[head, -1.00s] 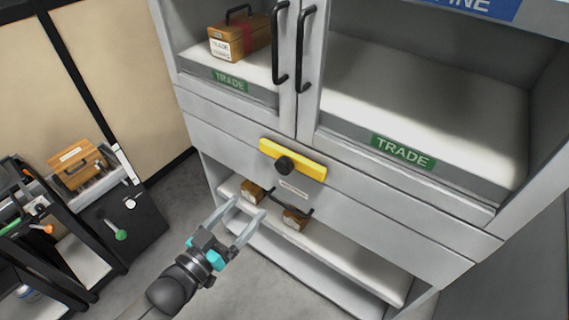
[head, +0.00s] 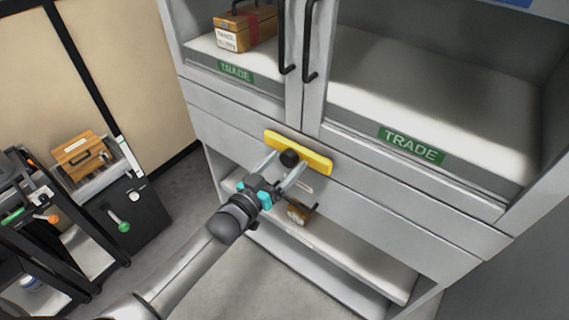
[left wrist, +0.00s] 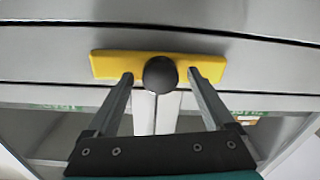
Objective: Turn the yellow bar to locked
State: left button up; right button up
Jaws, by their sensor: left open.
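The yellow bar (head: 316,160) lies along the cabinet's grey front, below the two glass-door handles, with a round black knob (head: 289,158) at its middle. In the left wrist view the yellow bar (left wrist: 206,66) runs nearly level, and the black knob (left wrist: 160,75) is near the picture's centre. My left gripper (head: 284,166) is open, its two fingers pointing at the bar with the knob between them. The fingertips show in the left wrist view (left wrist: 160,74) on either side of the knob, apart from it. Whether they touch the bar I cannot tell. My right gripper is not in view.
Black door handles (head: 310,45) stand above the bar. A wooden case (head: 243,30) sits on the upper left shelf. A small wooden box (head: 297,211) is on the lower shelf. A black cart (head: 65,225) stands at the left. Floor is clear between.

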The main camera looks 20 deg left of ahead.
pick_arm(q)
jog(key=shift+w+d, duration=0.1)
jog(key=shift+w, duration=0.05)
grip_shut()
dwell(0.7)
dwell(0.3)
